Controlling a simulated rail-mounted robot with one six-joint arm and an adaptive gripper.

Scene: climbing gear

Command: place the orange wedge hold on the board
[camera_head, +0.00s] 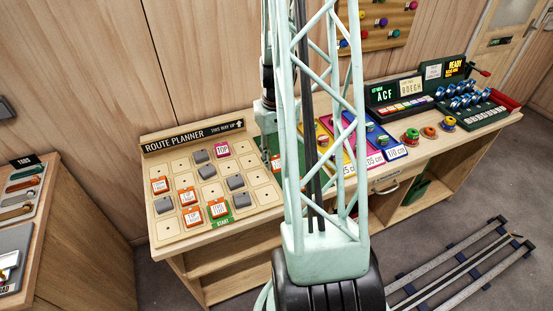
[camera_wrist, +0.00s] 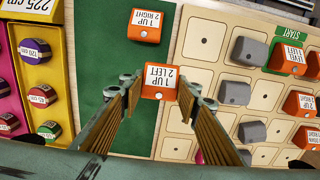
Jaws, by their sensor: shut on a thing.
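My gripper (camera_wrist: 162,88) is shut on an orange wedge hold (camera_wrist: 159,75) in the wrist view. The wedge's white label reads "1 UP 2 LEFT". It appears over the line between the green mat (camera_wrist: 110,30) and the route planner board (camera_wrist: 205,70). I cannot tell how high it is. A second orange wedge (camera_wrist: 146,26), labelled "1 UP 2 RIGHT", lies on the mat. In the head view the board (camera_head: 178,166) lies on the bench, with grey and orange holds and a pink "TOP" hold on it. My own mast hides much of the gripper there.
Orange wedges (camera_wrist: 298,104) and grey blocks (camera_wrist: 252,132) occupy several board cells; other cells are bare. Coloured trays of holds (camera_head: 375,133) stand right of the mat. A display console (camera_head: 400,95) stands farther right.

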